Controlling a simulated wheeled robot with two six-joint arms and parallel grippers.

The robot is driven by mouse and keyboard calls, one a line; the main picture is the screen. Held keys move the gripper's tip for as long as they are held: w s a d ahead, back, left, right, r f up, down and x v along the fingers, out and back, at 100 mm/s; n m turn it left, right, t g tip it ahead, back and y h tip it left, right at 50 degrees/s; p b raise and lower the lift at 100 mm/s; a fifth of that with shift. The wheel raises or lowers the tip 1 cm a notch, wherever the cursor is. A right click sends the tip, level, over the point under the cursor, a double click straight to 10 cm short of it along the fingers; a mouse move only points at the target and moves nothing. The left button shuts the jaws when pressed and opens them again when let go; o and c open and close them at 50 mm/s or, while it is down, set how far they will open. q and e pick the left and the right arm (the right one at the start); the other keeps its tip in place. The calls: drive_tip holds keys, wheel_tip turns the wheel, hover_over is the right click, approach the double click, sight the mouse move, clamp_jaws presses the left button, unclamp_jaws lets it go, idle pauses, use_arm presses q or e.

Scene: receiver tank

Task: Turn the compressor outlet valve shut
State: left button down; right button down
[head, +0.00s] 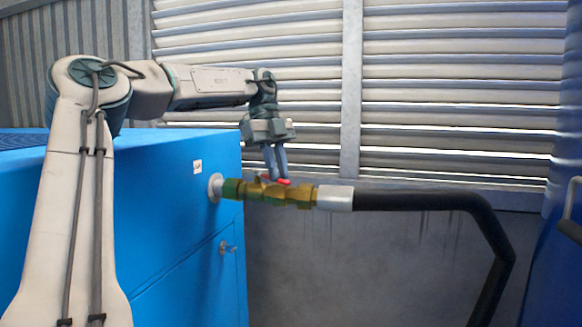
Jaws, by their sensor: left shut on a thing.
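The compressor outlet valve is a brass body (265,192) on a short pipe from the right side of the blue compressor cabinet (180,230). A small red lever (284,182) shows on top of the valve, with its right end visible. My left gripper (276,178) reaches down from above, its two grey fingers shut on the lever. The fingers hide part of the lever, so its exact angle is hard to tell. My right gripper is not in view.
A black hose (425,202) runs right from the valve by a silver coupling (335,198) and bends down. A blue tank (560,260) stands at the right edge. Louvred wall panels (450,90) stand behind.

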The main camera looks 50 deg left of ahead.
use_arm(q)
drive_tip(key=s+a+m+g+y, duration=0.2)
drive_tip(key=s+m, duration=0.4)
drive_tip(key=m, duration=0.5)
drive_tip(key=shift+s+a+r+g, duration=0.15)
drive_tip(key=shift+s+a+g, duration=0.2)
drive_tip(key=shift+a+g, duration=0.55)
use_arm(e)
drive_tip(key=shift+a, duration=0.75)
use_arm(q)
drive_tip(key=c, duration=1.5)
unclamp_jaws()
drive_tip(key=shift+a, duration=0.1)
drive_tip(key=shift+o, duration=0.6)
drive_tip(key=shift+w, duration=0.15)
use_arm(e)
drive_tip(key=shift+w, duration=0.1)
use_arm(q)
drive_tip(key=shift+a, duration=0.1)
